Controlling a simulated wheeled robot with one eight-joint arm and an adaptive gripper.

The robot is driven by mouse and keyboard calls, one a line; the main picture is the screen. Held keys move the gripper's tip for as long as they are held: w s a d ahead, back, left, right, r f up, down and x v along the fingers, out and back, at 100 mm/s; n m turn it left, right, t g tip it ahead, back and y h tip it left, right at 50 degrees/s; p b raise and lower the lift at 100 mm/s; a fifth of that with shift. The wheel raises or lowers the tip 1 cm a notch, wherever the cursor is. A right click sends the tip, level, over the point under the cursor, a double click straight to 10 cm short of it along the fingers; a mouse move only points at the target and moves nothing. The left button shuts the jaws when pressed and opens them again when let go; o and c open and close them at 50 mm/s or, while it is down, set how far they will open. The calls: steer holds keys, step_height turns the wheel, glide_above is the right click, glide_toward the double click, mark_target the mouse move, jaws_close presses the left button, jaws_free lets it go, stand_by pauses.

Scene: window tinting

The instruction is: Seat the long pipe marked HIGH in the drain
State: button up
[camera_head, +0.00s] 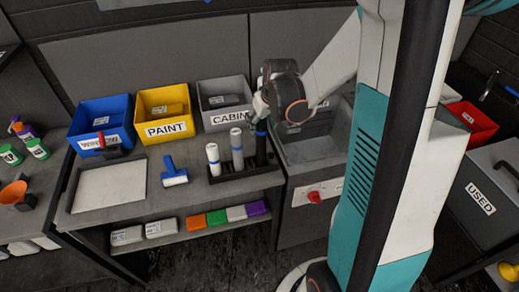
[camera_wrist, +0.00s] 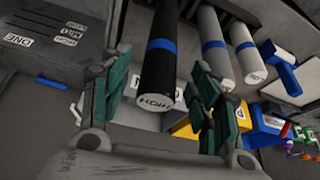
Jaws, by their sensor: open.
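The long black pipe (camera_wrist: 156,72), with a blue band and HIGH on its end, stands in the black rack (camera_head: 230,178). It also shows in the head view (camera_head: 261,143). My gripper (camera_head: 260,108) is at the pipe's upper part. In the wrist view the green-padded fingers of my gripper (camera_wrist: 160,80) are open on either side of the pipe, with gaps visible; I cannot tell whether either touches it. A grey basin (camera_head: 318,150) is right of the rack; no drain opening is clearly visible, and my arm covers part of that area.
A white pipe (camera_head: 213,160) and a grey pipe (camera_head: 237,150) stand beside the black one. Blue (camera_head: 101,122), yellow (camera_head: 165,112) and grey (camera_head: 222,100) bins line the back. A blue-handled tool (camera_head: 173,172) lies left of the rack. A red-handled valve (camera_head: 314,197) is below the basin.

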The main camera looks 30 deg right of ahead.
mark_target(261, 144)
steer(key=shift+w+b+x, duration=0.2)
steer(key=shift+b+x, duration=0.25)
steer(key=shift+x, duration=2.85)
steer(key=shift+r, duration=0.1)
steer(key=shift+c, duration=0.5)
jaws_close()
